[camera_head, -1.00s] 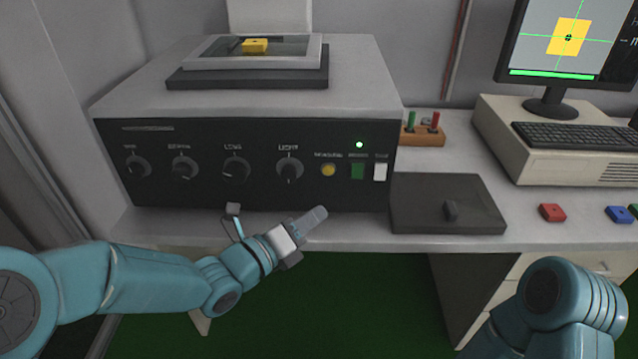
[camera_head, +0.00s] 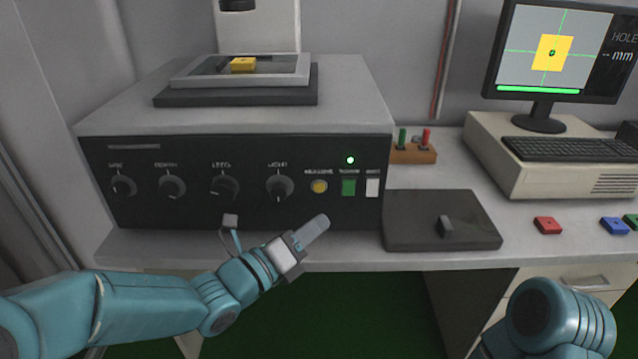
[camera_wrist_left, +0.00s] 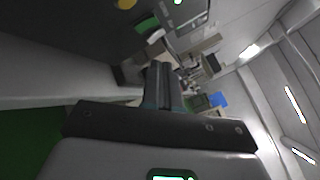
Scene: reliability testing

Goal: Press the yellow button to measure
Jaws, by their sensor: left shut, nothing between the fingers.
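The yellow button (camera_head: 319,186) is on the dark front panel of the measuring machine (camera_head: 110,205), left of a green button (camera_head: 348,187) and a white button (camera_head: 372,188). In the left wrist view the yellow button (camera_wrist_left: 126,3) shows at the top edge. My left gripper (camera_head: 318,224) is shut and empty, just below the yellow button in the head view and apart from it. Its closed fingers (camera_wrist_left: 163,85) also show in the left wrist view. My right gripper is out of view; only part of my right arm shows at the lower right.
A yellow part (camera_head: 243,65) sits on the machine's stage. Several knobs line the panel's left side. A dark pad (camera_head: 410,235) lies right of the machine. A monitor (camera_head: 512,80), a keyboard (camera_head: 575,149) and red (camera_head: 547,225) and blue (camera_head: 614,226) blocks are to the right.

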